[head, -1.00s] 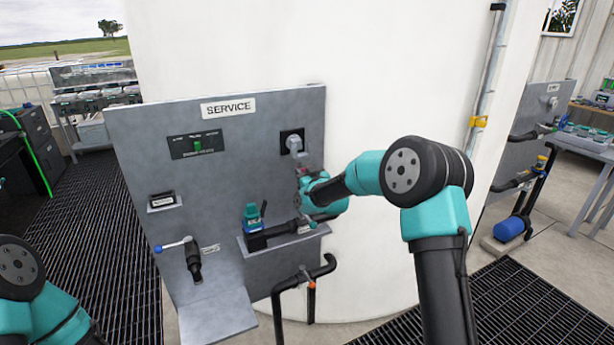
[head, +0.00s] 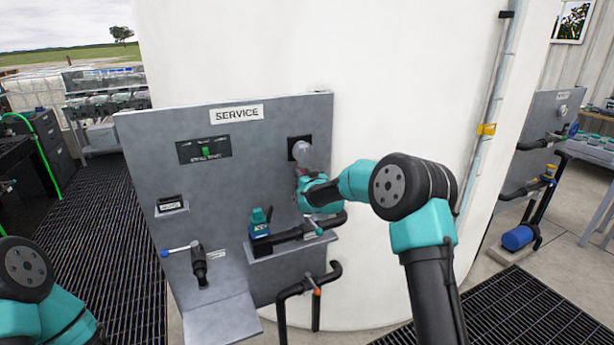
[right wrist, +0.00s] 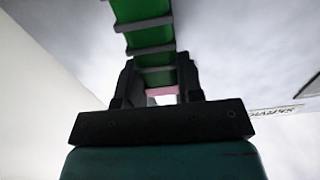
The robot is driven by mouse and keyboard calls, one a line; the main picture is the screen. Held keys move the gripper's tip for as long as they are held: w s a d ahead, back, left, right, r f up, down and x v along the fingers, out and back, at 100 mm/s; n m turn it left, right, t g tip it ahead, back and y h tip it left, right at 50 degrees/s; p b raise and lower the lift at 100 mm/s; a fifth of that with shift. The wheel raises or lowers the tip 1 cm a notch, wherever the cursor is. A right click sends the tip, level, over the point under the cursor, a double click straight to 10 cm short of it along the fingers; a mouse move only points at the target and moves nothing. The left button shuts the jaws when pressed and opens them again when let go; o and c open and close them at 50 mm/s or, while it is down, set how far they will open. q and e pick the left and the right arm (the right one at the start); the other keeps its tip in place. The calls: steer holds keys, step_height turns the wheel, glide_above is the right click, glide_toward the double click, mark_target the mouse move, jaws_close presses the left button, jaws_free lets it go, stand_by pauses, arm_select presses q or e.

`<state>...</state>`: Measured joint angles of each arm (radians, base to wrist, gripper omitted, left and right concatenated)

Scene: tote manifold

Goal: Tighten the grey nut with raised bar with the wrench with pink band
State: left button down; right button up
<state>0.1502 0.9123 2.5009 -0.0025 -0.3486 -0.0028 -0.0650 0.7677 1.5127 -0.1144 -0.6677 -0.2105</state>
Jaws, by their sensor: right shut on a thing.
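A pale grey rounded fitting (head: 302,150) sits on a black square plate at the upper right of the grey service panel; I take it for the grey nut, but its raised bar is not clear. My right gripper (head: 304,178) is just below it, close to the panel. In the right wrist view the gripper (right wrist: 160,88) is shut on the wrench (right wrist: 143,32), which has a green handle with grey ribs. A pink band (right wrist: 162,91) shows between the fingers. Whether the wrench head touches the nut cannot be told. My left gripper is out of view.
The service panel (head: 150,140) carries a green switch (head: 206,150), a blue-tipped lever (head: 180,248) and a teal-topped valve (head: 260,222) on a shelf. A black pipe (head: 300,288) stands before it. A large white tank (head: 400,90) rises behind the panel.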

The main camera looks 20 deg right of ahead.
steer(key=shift+a, duration=0.15)
steer(key=s+d, duration=0.1)
steer(key=s, duration=0.6)
stand_by(1.0)
